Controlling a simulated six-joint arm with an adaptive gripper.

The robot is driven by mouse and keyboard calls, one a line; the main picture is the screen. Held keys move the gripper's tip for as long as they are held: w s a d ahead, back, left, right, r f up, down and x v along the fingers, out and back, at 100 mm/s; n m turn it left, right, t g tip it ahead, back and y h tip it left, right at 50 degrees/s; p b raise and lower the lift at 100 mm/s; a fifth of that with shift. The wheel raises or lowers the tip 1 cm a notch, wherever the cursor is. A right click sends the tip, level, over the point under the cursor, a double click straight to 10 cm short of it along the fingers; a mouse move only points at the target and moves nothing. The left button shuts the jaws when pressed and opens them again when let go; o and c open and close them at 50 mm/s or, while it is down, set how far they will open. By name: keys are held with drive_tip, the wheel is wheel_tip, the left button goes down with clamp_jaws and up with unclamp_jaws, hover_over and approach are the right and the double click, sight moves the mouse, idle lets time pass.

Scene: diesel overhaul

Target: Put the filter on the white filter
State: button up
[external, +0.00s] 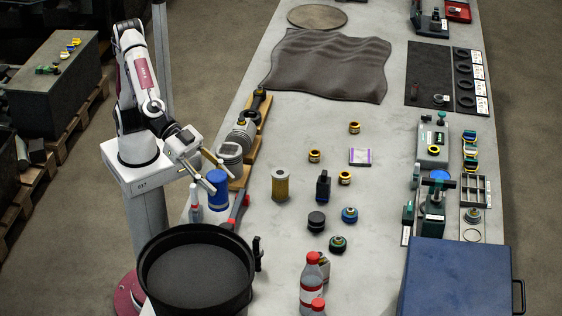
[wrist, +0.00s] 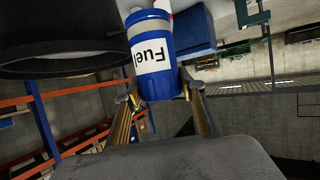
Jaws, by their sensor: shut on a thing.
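A blue filter (external: 218,190) with a white "Fuel" label is at the left edge of the bench in the external view. It also shows in the wrist view (wrist: 155,62), with a pale band near its far end. My gripper (external: 208,173) is shut on this blue filter, with one finger on each side of it in the wrist view (wrist: 160,92). I cannot tell whether the filter touches the bench. A tan cylindrical filter element (external: 280,184) stands upright to its right, apart from it.
A large black pan (external: 196,268) is close in front of the filter. A white bottle (external: 195,200) stands just left, and grey pistons (external: 230,156) lie behind. Red-capped bottles (external: 312,280) and a blue box (external: 455,280) are at the front. Bare bench lies around the tan element.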

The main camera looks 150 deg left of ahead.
drive_tip(key=s+d+h, duration=0.1)
drive_tip(key=s+d, duration=0.3)
drive_tip(key=d, duration=0.3)
drive_tip(key=shift+m+t, duration=0.3)
drive_tip(key=shift+m, duration=0.2)
drive_tip(key=shift+w+d+f, duration=0.1)
drive_tip(key=shift+f, duration=1.15)
drive_tip(key=shift+d+f, duration=0.1)
drive_tip(key=shift+f, duration=1.1)
drive_tip(key=shift+f, duration=0.15)
drive_tip(key=shift+f, duration=2.95)
drive_tip(key=shift+f, duration=1.9)
drive_tip(key=shift+f, duration=0.1)
